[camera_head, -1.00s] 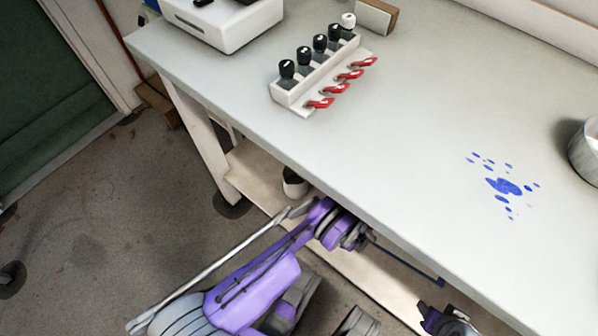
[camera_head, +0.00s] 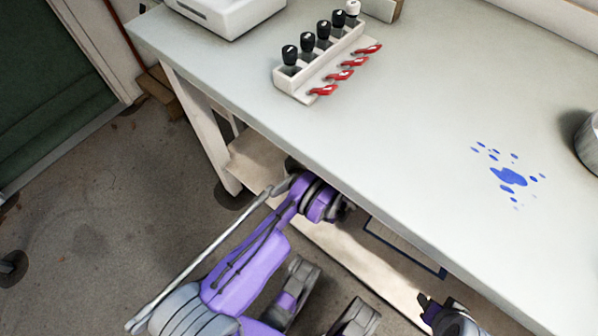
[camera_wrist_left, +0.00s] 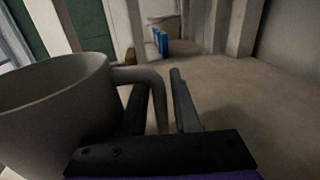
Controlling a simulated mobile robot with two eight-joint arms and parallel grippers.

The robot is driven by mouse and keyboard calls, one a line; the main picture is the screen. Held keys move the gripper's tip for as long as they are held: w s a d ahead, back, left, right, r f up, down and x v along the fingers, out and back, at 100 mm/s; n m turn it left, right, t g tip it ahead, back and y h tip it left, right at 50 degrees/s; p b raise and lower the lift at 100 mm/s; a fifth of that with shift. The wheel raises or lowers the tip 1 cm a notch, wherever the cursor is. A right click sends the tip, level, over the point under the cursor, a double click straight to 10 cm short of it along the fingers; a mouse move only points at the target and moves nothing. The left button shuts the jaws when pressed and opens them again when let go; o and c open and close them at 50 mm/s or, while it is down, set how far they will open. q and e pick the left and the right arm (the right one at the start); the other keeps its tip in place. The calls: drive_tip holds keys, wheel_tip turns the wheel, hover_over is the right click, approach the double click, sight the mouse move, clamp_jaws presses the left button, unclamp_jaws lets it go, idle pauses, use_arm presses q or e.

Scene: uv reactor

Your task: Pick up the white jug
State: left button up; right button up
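The white jug (camera_wrist_left: 50,105) looks grey in the shade and fills the left of the left wrist view. Its open rim is up, and its handle (camera_wrist_left: 157,95) extends to the right. My left gripper (camera_wrist_left: 160,110) is open, with the handle between its fingers and a gap to the right finger. In the head view my purple left arm reaches to the lower shelf under the table, where its gripper and most or all of the jug are hidden. Part of my right arm (camera_head: 447,315) shows at the bottom right; its fingers cannot be made out.
The white tabletop (camera_head: 400,130) overhangs the lower shelf (camera_head: 262,160) and my left arm. On top are a rack (camera_head: 310,75) with black-capped bottles and red clips, a white device (camera_head: 225,12), a blue spill (camera_head: 508,177) and a metal pot (camera_head: 588,145).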

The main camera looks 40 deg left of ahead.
use_arm(q)
drive_tip(key=shift+c, duration=0.3)
clamp_jaws()
idle(1.1)
